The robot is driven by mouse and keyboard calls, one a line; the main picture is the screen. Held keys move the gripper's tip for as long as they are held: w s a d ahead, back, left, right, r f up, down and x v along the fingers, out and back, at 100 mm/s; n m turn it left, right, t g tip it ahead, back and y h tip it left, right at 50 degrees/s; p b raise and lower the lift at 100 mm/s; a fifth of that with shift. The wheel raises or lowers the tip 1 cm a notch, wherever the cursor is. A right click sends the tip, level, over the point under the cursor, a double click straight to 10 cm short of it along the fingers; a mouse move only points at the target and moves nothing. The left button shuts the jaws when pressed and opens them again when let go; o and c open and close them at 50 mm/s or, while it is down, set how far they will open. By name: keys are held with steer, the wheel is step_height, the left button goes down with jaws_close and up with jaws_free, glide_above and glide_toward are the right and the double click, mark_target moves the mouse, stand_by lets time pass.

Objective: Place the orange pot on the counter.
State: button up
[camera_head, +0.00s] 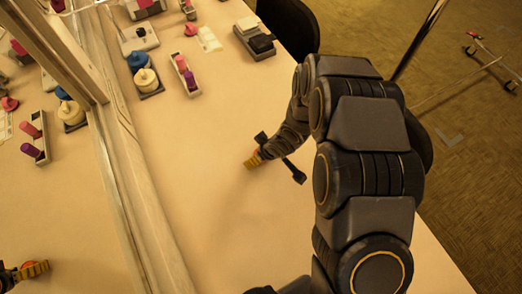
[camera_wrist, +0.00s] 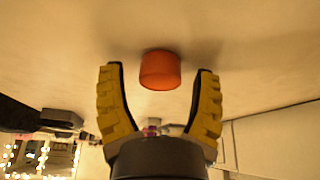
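The orange pot (camera_wrist: 160,70) is a small, short cylinder in the wrist view. It appears to stand on the counter (camera_head: 205,215), between my gripper's yellow fingertips, with a gap on each side. My gripper (camera_wrist: 158,67) is open and its fingers do not touch the pot. In the head view my gripper (camera_head: 253,160) is low over the middle of the counter, and the pot is mostly or wholly hidden there.
A mirror (camera_head: 105,150) runs along the counter's left side and reflects the items and my gripper. At the back stand a yellow-and-blue stacked item (camera_head: 146,80), a tray of bottles (camera_head: 186,74) and a dark box (camera_head: 256,42). The counter's front is clear.

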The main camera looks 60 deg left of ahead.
steer(key=v, duration=1.2)
steer(key=shift+r, duration=0.2)
